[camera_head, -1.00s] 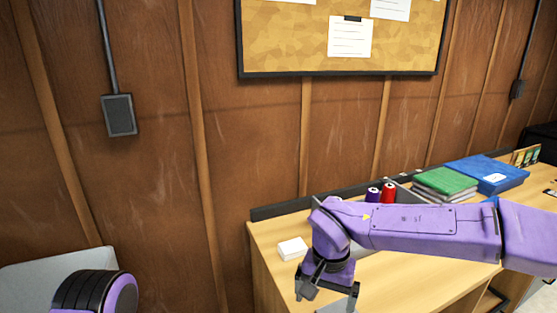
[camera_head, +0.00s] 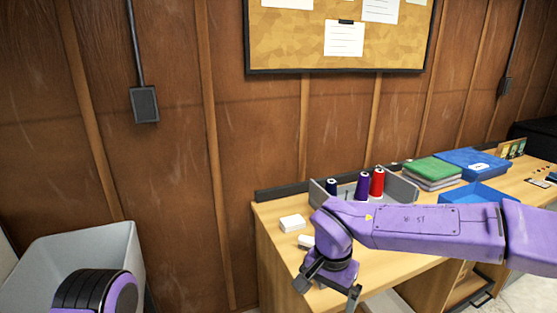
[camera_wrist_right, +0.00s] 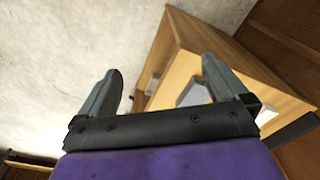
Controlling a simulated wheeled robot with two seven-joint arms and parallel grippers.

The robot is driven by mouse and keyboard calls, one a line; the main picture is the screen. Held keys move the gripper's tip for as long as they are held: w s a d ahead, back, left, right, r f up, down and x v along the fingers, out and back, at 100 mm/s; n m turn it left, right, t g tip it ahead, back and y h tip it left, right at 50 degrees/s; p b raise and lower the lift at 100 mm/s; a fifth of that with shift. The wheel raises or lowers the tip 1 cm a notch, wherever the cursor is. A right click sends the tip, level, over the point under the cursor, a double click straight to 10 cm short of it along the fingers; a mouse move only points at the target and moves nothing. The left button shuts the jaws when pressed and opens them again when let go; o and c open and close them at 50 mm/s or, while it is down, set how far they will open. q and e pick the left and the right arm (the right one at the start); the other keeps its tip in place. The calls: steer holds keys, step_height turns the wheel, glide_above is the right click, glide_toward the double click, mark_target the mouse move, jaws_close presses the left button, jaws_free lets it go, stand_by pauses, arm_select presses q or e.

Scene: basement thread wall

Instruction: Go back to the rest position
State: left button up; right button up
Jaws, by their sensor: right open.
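My right arm reaches in from the right side of the head view, over the wooden desk (camera_head: 385,281). My right gripper (camera_head: 328,290) points down by the front left part of the desk, with its fingers apart. In the right wrist view the gripper (camera_wrist_right: 160,72) is open, with nothing between its fingers; the desk (camera_wrist_right: 180,75) and pale floor lie beyond. Of my left arm only a purple and black part shows at the lower left of the head view; its gripper is out of view.
A grey tray (camera_head: 402,191) holds a purple spool (camera_head: 362,187), a red spool (camera_head: 377,183) and a dark spool (camera_head: 331,188). A white block (camera_head: 292,223), green book (camera_head: 432,168) and blue tray (camera_head: 480,194) are on the desk. A grey bin (camera_head: 95,245) stands left.

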steer(key=w+d+f+m+t+h, duration=0.2)
steer(key=d+f+m+t+h, duration=0.25)
steer(key=d+f, duration=0.35)
steer(key=s+d+f+t, duration=0.25)
steer(key=s+f, duration=0.45)
steer(key=f, duration=0.5)
steer(key=s+d+f+n+g, duration=0.1)
steer(key=s+d+f, duration=0.2)
steer(key=s, duration=0.4)
steer(key=s+d+f+n+g+y, duration=0.1)
steer(key=s+d+f+n, duration=0.1)
steer(key=s, duration=0.6)
steer(key=s+d+f+n+g, duration=0.1)
steer(key=s+d+f+g, duration=0.1)
steer(key=s+d+f, duration=0.2)
steer(key=s+f, duration=0.2)
steer(key=s, duration=0.2)
steer(key=shift+d+n, duration=0.25)
steer(key=shift+n, duration=0.1)
steer(key=shift+w, duration=0.1)
